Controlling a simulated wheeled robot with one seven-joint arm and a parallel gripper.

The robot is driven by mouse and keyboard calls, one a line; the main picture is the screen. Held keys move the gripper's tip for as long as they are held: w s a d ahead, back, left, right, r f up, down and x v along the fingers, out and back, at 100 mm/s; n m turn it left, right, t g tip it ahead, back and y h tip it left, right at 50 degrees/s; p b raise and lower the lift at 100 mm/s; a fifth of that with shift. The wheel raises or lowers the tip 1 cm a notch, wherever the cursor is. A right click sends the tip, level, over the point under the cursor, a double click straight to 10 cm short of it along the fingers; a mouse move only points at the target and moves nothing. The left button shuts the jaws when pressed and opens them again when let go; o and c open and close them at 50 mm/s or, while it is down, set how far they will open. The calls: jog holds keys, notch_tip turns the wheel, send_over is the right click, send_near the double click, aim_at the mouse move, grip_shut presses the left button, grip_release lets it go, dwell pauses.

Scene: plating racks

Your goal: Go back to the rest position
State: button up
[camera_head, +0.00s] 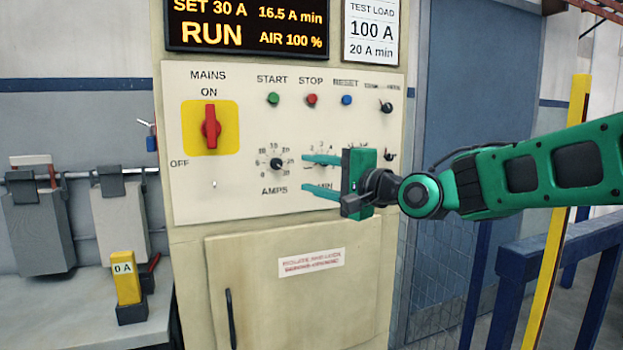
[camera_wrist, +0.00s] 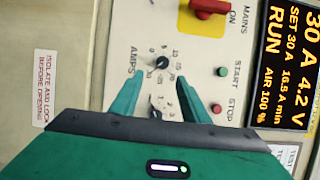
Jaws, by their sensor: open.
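My green gripper (camera_head: 322,175) is open, with its two fingers pointing left in front of the control panel (camera_head: 235,205). In the wrist view the open fingers (camera_wrist: 157,97) stand either side of the dials, and nothing is between them. The AMPS knob (camera_head: 277,164) lies just left of the fingertips in the head view and also shows in the wrist view (camera_wrist: 162,62). A second dial is partly hidden behind the fingers. The red MAINS switch (camera_head: 211,127) stands upright at ON. I cannot tell the exact gap between fingertips and panel.
A display (camera_head: 247,27) reads RUN, SET 30 A. Green, red and blue buttons sit above the dials. A cabinet door (camera_head: 270,290) is below. A bench with a yellow meter (camera_head: 126,278) stands left; a blue rail (camera_head: 560,245) and yellow post (camera_head: 562,200) stand right.

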jog(key=s+d+f+n+g+h, duration=0.1)
jog(key=s+d+f+g+h, duration=0.3)
jog(key=d+f, duration=0.7)
jog(key=s+d+f+n+g+h, duration=0.2)
jog(key=s+d+f+h, duration=0.35)
jog(key=d+f, duration=0.55)
jog(key=s+d+f+g, duration=0.2)
jog(key=s+d+f, duration=0.1)
jog(key=s, duration=0.6)
jog(key=s+d+f+g+h, duration=0.1)
jog(key=s+d+f+g, duration=0.2)
jog(key=s, duration=0.7)
jog(key=s+d+f+n+g, duration=0.1)
jog(key=s+d+f+g, duration=0.2)
jog(key=s+d, duration=0.3)
jog(key=s, duration=0.3)
jog(key=shift+s+d, duration=0.35)
jog(key=shift+s, duration=0.05)
